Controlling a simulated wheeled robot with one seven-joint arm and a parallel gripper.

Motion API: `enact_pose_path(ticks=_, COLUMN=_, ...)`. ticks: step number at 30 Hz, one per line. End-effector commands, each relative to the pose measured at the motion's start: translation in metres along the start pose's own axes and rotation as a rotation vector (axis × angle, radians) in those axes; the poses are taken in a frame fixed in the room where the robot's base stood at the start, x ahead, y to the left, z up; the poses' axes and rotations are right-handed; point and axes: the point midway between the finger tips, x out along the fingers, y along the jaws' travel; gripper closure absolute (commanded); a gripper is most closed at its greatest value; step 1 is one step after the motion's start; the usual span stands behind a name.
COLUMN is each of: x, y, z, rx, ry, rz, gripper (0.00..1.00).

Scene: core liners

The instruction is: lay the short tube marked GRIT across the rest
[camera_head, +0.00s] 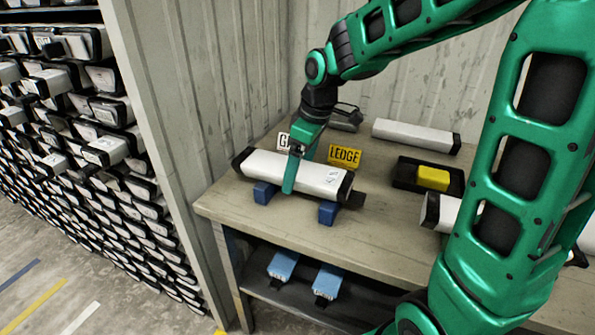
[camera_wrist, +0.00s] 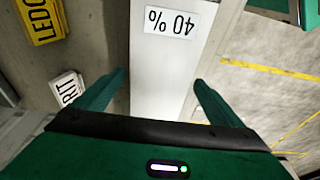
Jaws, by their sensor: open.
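A white tube (camera_head: 300,175) with black end caps lies across two blue blocks (camera_head: 328,212), with small dark marks near its right end. In the wrist view the tube (camera_wrist: 155,70) reads "40 %", upside down. My gripper (camera_head: 296,170) is open and straddles the tube near its middle; in the wrist view one finger is on each side. The far finger is mostly hidden in the head view. A white card (camera_head: 283,140) stands behind, partly hidden; in the wrist view the card (camera_wrist: 68,90) shows "RIT". No word GRIT is visible on the tube itself.
A yellow LEDGE sign (camera_head: 345,156) stands behind the tube. A second white tube (camera_head: 412,135) lies at the back; another (camera_head: 447,212) is partly behind my arm. A black tray (camera_head: 405,174) holds a yellow block (camera_head: 433,178). A full tube rack (camera_head: 75,130) stands left, beyond a panel.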

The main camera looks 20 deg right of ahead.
Motion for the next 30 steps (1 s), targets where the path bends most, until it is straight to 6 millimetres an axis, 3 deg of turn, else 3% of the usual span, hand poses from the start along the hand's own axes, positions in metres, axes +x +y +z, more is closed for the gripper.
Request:
enact_pose_path(ticks=9, x=-0.064, y=0.001, z=0.000, rx=0.000, ry=0.004, rz=0.005, gripper=0.10)
enact_pose_path(ticks=15, x=-0.095, y=0.001, z=0.000, rx=0.001, ry=0.003, rz=0.003, gripper=0.10)
enact_pose_path(ticks=21, x=-0.108, y=0.001, z=0.000, rx=0.001, ry=0.001, rz=0.002, gripper=0.10)
enact_pose_path(ticks=30, x=-0.110, y=0.000, z=0.000, rx=0.001, ry=0.001, rz=0.001, gripper=0.10)
